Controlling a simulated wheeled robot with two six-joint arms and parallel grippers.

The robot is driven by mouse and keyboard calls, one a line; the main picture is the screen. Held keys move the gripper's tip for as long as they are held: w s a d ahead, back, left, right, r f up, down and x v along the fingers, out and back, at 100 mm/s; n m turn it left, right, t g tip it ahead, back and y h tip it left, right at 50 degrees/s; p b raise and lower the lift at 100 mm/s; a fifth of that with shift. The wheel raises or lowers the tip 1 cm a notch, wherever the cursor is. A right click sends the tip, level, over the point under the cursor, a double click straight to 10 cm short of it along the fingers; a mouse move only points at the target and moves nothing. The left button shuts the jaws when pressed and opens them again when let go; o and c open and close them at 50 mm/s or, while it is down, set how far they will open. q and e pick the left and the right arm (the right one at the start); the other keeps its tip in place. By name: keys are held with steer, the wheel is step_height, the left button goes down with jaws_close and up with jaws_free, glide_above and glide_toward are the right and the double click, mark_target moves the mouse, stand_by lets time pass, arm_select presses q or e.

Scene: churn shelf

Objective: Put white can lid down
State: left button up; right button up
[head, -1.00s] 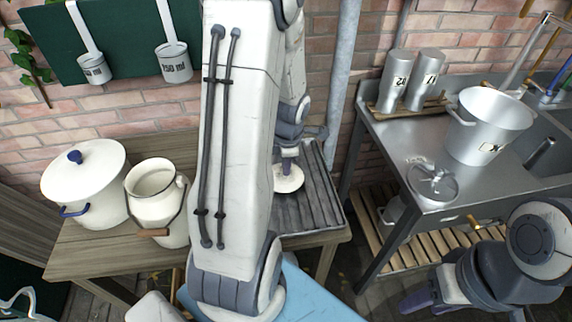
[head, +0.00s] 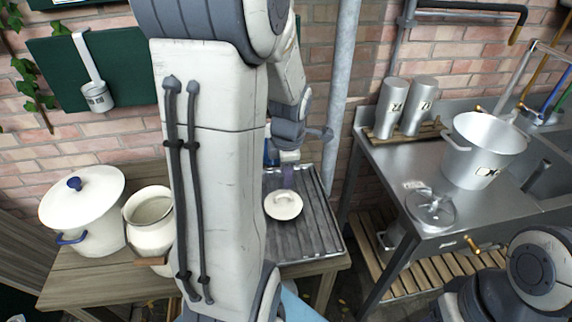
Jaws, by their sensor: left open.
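The white can lid (head: 283,207), round with a small handle on top, lies flat on the grey ribbed draining tray (head: 322,232). My left gripper (head: 281,171) is open just behind and above the lid, apart from it; my own arm hides part of it. The open white can (head: 147,236) with a wooden grip stands on the wooden table at left, partly behind my left arm. My right arm shows at the lower right, but its gripper is out of the frame.
A white lidded pot (head: 84,225) with a blue knob stands left of the can on the wooden table (head: 82,288). A steel sink table (head: 385,165) at right bears a metal pot (head: 482,155), two metal cylinders and a metal lid (head: 432,212). A pipe rises behind.

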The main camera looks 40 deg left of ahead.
arm_select(q)
steer(key=shift+s+d+r, duration=0.1)
steer(key=shift+d+r, duration=0.05)
steer(key=shift+r, duration=0.7)
steer(key=shift+s+d+r, duration=0.1)
steer(key=shift+r, duration=0.75)
steer(key=s+d+r+m+h, duration=0.1)
steer(key=s+d+m+h, duration=0.15)
steer(key=d+m, duration=1.6)
steer(key=s+d+m+g, duration=0.1)
steer(key=s+d+m, duration=0.9)
steer(key=m, duration=0.6)
steer(key=shift+s+d+r+m, duration=0.2)
steer(key=shift+s+m, duration=0.15)
steer(key=shift+s, duration=0.85)
steer(key=shift+a, duration=0.15)
